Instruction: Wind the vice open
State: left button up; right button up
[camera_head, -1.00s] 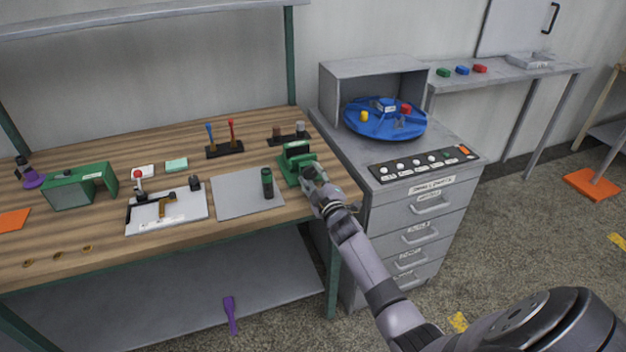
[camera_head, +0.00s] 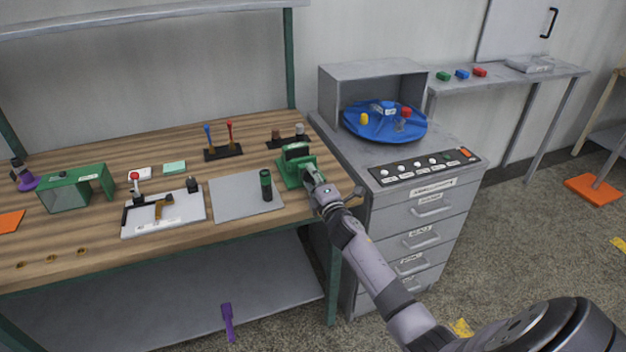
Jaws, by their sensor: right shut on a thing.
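The green vice (camera_head: 295,161) stands at the right end of the wooden workbench, near its front right corner. My right gripper (camera_head: 315,183) comes in from the lower right and is at the front side of the vice, shut on the vice handle. The handle itself is mostly hidden by the gripper. How far apart the vice jaws are is too small to tell. My left gripper is out of view.
A grey mat (camera_head: 235,195) with a dark green cylinder (camera_head: 266,185) lies left of the vice. A grey drawer cabinet (camera_head: 440,180) stands close on the right, with a blue turntable (camera_head: 385,125) and a button panel (camera_head: 425,167) on top. Bench shelf below.

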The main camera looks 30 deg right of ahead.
jog(key=shift+f, duration=0.15)
dwell(0.3)
jog(key=o, duration=1.1)
jog(key=shift+o, duration=0.2)
jog(key=shift+s, duration=0.1)
jog(key=v, duration=1.1)
jog(key=shift+s+a, duration=0.2)
jog(key=shift+s, duration=0.2)
